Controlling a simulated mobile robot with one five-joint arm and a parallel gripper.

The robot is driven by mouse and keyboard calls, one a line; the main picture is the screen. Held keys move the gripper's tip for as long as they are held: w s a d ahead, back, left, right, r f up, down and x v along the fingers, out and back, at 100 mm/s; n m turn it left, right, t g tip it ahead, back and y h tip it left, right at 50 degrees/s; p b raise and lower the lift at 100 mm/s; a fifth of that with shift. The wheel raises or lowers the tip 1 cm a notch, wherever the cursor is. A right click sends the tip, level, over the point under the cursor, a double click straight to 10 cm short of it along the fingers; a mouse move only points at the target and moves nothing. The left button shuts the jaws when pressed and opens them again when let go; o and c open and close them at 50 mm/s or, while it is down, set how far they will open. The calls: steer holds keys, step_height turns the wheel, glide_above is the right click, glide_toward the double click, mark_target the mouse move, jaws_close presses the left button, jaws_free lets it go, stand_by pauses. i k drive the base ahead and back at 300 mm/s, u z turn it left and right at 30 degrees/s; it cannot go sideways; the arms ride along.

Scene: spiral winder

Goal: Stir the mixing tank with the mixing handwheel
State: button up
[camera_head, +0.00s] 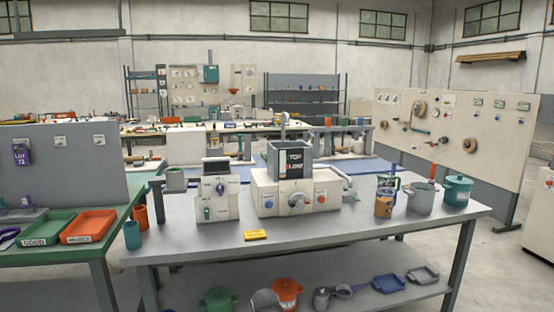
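A cream machine (258,196) stands on the near grey table. A dark open-topped box with a label reading "TOP LOAD" (291,160) sits on it and may be the mixing tank; its inside is hidden. A round grey and blue wheel or knob (297,200) is on the machine's front, with smaller knobs beside it. I cannot tell whether this is the mixing handwheel. A pale curved pipe or handle (347,183) sticks out at the machine's right side. My gripper is not in view.
A control box (217,198) stands left of the machine, and a yellow block (255,235) lies in front. A brown-orange can (384,204), grey pot (420,199) and teal pot (457,190) stand at right. The table's front strip is mostly clear.

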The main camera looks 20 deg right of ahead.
mark_target(300, 204)
steer(key=u, duration=0.05)
steer(key=i, duration=0.6)
steer(key=u, duration=5.1)
steer(key=i, duration=0.1)
steer(key=z, duration=3.3)
steer(key=k, duration=0.45)
steer(key=z, duration=0.6)
steer(key=i, duration=0.55)
steer(key=u, duration=0.15)
